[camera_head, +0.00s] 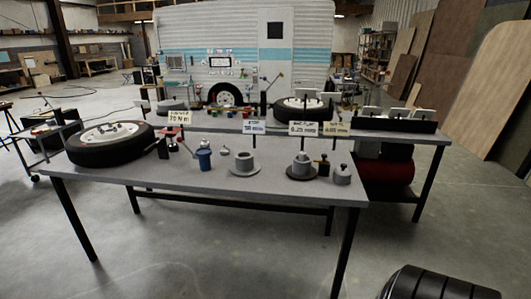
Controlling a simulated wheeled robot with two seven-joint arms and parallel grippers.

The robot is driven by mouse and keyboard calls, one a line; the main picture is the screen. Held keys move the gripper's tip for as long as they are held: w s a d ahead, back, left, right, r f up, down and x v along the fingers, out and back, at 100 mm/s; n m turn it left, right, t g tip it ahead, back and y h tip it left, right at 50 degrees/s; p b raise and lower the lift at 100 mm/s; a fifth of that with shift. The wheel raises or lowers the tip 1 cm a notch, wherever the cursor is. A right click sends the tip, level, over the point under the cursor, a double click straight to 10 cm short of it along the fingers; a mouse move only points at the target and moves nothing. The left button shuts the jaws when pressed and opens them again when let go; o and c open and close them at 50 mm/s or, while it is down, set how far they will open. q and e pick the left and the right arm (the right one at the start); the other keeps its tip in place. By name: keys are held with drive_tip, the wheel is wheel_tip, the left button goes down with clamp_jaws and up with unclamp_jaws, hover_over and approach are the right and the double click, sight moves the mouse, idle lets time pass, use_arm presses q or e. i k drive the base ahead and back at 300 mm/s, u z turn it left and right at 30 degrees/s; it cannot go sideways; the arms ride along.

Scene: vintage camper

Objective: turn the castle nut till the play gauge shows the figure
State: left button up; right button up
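A grey hub-like part (244,162) stands on a flat round base in the middle of the near table. A second grey part (301,167) stands on a dark disc to its right. A small round dial-like thing (225,151) stands between the blue cup and the first hub. It may be the play gauge, but its face is too small to read. I cannot make out the castle nut for sure. Neither of my grippers shows in this view.
The near table (200,181) also carries a wheel (110,142), a blue cup (205,160) and a small grey pot (342,176). Figure cards, one seeming to read 0.25 mm (303,129), stand along the back. The table's front strip is clear. A black ribbed thing (440,284) is at bottom right.

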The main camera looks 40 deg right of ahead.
sight(302, 155)
drive_tip(key=i, duration=0.75)
drive_tip(key=z, duration=0.7)
drive_tip(key=i, duration=0.35)
drive_tip(key=z, duration=0.45)
